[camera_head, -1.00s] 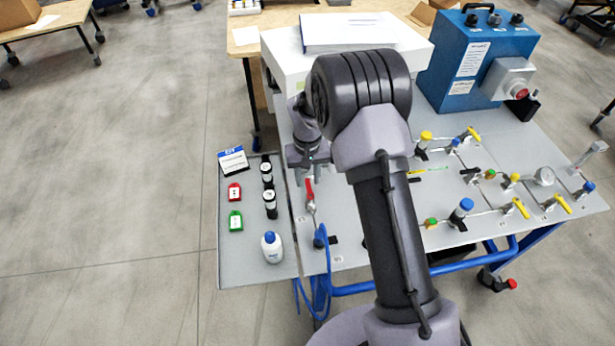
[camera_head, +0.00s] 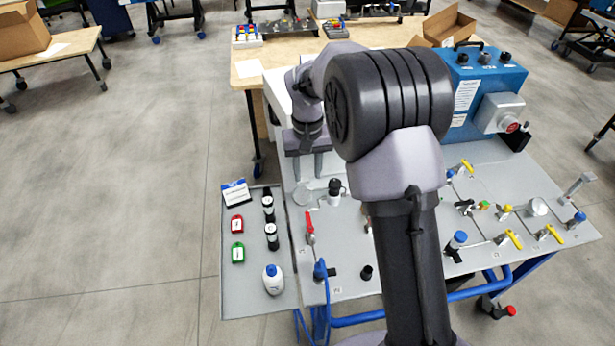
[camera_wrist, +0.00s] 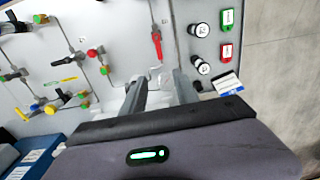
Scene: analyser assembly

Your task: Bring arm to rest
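My arm rises through the middle of the head view and hides part of the grey work table (camera_head: 345,290). My gripper (camera_head: 306,178) points down over the table's back left part. Its two fingers are apart, with nothing held between them. In the wrist view my gripper (camera_wrist: 162,78) also shows two spread fingers. Below it lie a clear round piece and a red-handled valve (camera_wrist: 156,46). This red valve (camera_head: 309,230) stands in front of my gripper in the head view.
A side shelf holds a red tag (camera_head: 237,224), a green tag (camera_head: 238,253), black-capped vials (camera_head: 271,235) and a white bottle (camera_head: 273,280). A blue box (camera_head: 480,95) stands at the back right. Yellow-handled valves (camera_head: 512,239) cover the right side. Open floor lies left.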

